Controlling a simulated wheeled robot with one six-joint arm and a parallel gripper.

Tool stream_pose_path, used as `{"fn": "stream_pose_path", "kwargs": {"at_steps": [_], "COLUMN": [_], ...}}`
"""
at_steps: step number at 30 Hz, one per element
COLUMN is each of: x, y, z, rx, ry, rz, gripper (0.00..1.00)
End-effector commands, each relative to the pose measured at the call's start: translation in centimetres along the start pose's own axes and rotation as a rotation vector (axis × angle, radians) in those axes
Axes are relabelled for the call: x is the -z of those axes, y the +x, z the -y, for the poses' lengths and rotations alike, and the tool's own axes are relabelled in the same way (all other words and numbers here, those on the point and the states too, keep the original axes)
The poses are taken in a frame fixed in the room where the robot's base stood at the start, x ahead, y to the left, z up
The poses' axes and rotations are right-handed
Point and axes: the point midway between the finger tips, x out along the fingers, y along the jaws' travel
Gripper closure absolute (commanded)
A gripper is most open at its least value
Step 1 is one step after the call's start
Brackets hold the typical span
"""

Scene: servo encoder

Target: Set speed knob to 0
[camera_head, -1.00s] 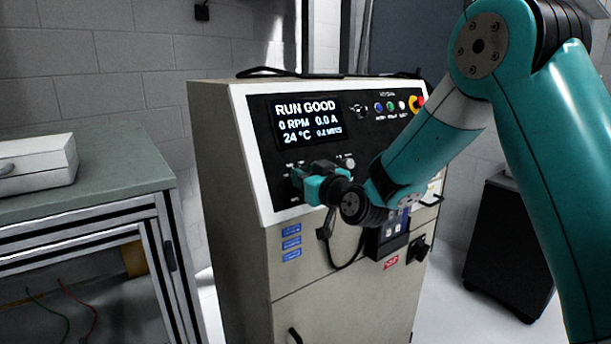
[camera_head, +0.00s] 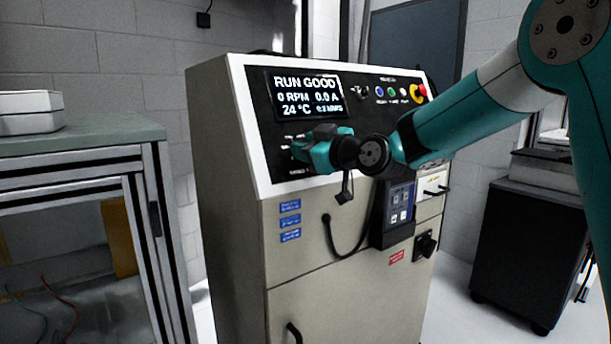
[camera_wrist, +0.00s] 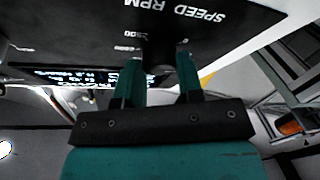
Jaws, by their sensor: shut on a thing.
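The control panel (camera_head: 345,125) is the black sloped face on top of a beige cabinet. Its screen (camera_head: 308,96) reads RUN GOOD, 0 RPM, 0.0 A and 24 °C. My gripper (camera_head: 298,152) is at the panel's lower left, below the screen. In the wrist view its two teal fingers (camera_wrist: 158,75) are shut on the dark speed knob (camera_wrist: 158,48), under the upside-down SPEED RPM label (camera_wrist: 175,10). The knob is mostly hidden between the fingers and its pointer cannot be made out. In the head view my gripper covers it.
A red and yellow emergency stop button (camera_head: 419,94) and small coloured buttons (camera_head: 391,92) are at the panel's upper right. A black cable (camera_head: 340,250) hangs on the cabinet front. A workbench (camera_head: 80,150) stands left, a dark cart (camera_head: 525,250) right.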

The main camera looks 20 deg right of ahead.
Motion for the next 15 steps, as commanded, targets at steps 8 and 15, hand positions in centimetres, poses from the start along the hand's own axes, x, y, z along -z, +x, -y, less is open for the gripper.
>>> {"fn": "stream_pose_path", "kwargs": {"at_steps": [8, 15], "x": [-0.65, -0.31], "y": [-0.01, 0.02], "z": [0.06, -0.14], "rx": [0.104, 0.180], "ry": [-0.227, -0.383], "rz": [-0.016, -0.023], "gripper": [0.89, 0.89]}}
